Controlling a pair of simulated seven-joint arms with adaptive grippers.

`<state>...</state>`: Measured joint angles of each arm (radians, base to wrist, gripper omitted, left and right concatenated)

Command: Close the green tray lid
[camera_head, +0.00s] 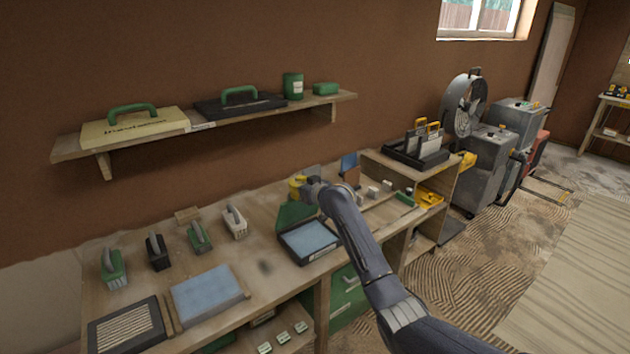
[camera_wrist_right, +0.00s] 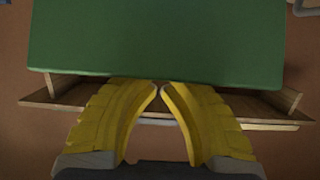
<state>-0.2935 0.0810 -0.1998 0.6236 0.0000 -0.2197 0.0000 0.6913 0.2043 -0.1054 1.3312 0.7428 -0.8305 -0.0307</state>
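The green lid (camera_head: 294,213) stands raised at the back edge of the black tray (camera_head: 309,258). The tray holds a pale blue slab and sits on the workbench. My right gripper (camera_head: 297,184) is beside the top of the raised lid in the head view. In the right wrist view the lid (camera_wrist_right: 155,40) fills the upper middle. The yellow fingers of my right gripper (camera_wrist_right: 160,88) come together almost tip to tip at the lid's near edge, with nothing seen between them. Whether they touch the lid cannot be told. My left gripper is not in view.
Several grey-handled tools (camera_head: 199,238) stand along the bench left of the tray. A blue slab (camera_head: 207,292) and a black-framed ribbed panel (camera_head: 127,328) lie at the front left. Small blocks and a wall shelf (camera_head: 340,97) with cases are behind.

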